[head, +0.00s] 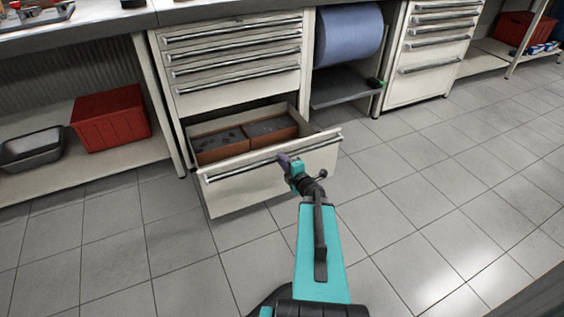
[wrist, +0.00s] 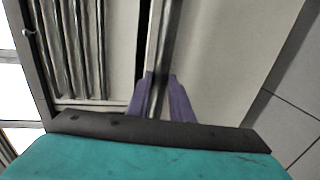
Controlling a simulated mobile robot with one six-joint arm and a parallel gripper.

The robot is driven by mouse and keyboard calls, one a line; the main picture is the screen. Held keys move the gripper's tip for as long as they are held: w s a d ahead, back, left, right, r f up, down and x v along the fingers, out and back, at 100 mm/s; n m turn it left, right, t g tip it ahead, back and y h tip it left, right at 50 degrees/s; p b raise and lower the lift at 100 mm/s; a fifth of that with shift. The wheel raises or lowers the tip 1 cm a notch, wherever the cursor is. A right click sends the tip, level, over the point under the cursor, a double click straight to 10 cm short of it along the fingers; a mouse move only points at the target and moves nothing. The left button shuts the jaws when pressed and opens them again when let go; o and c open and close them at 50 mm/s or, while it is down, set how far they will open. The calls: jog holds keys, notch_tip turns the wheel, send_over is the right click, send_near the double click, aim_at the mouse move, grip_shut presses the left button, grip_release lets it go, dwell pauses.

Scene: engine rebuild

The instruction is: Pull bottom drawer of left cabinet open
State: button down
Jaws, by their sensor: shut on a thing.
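The left cabinet (head: 235,84) has a stack of drawers with silver bar handles. Its upper drawers are shut. Its bottom drawer (head: 265,184) stands well out from the cabinet, and two brown bins with dark contents show inside. My gripper (head: 286,160) is at the bottom drawer's handle (head: 232,171), right of its middle. In the wrist view my gripper's purple fingers (wrist: 160,95) are on both sides of the silver handle bar (wrist: 163,45) and shut on it.
A red crate (head: 110,117) and a dark tray (head: 34,149) sit on the low shelf at left. A blue roll (head: 348,34) hangs between the left cabinet and a second drawer cabinet (head: 428,60) at right. The tiled floor in front is clear.

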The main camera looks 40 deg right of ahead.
jog(key=shift+s+d, duration=0.25)
jog(key=shift+d, duration=0.1)
jog(key=c, duration=1.6)
grip_release()
jog(key=shift+r, duration=0.1)
jog(key=shift+o, duration=0.2)
jog(key=shift+w+a, duration=0.15)
jog(key=shift+a, duration=0.05)
jog(key=shift+a, duration=0.1)
jog(key=p+v, duration=1.2)
jog(key=v, duration=0.1)
jog(key=shift+s, duration=0.35)
jog(key=shift+a+r, duration=0.1)
jog(key=shift+a, duration=0.05)
